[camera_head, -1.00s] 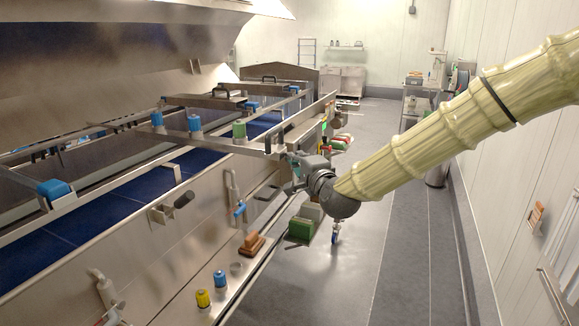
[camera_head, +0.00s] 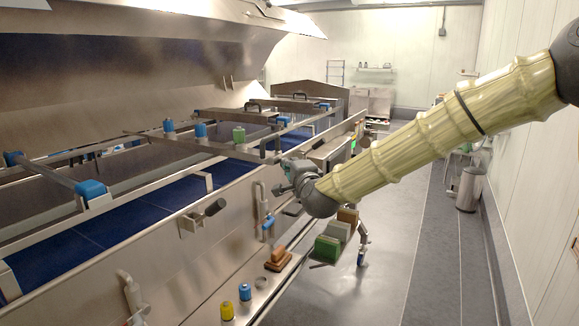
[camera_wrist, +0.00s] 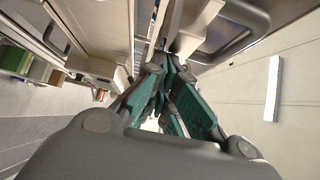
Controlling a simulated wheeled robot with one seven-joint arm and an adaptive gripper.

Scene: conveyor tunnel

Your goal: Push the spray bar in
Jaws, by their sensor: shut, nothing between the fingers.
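A steel cross bar (camera_head: 180,144) with two blue fittings and one green fitting spans the blue conveyor belt in the head view; I take it as the spray bar. Its near end reaches the machine's front side, close to my gripper (camera_head: 281,184). My gripper is beside the steel side wall, slightly below that end; I cannot tell whether it touches the bar. In the wrist view my gripper's teal fingers (camera_wrist: 170,68) are shut and empty. A pale metal part (camera_wrist: 196,30) lies just beyond the fingertips; its identity is unclear.
A dark-handled lever (camera_head: 214,208) sticks out of the side wall. A ledge below holds yellow (camera_head: 227,311) and blue (camera_head: 245,292) cylinders and a brown block (camera_head: 278,259). Green and grey blocks (camera_head: 328,246) stand beside my arm. Open floor (camera_head: 410,250) lies to the right.

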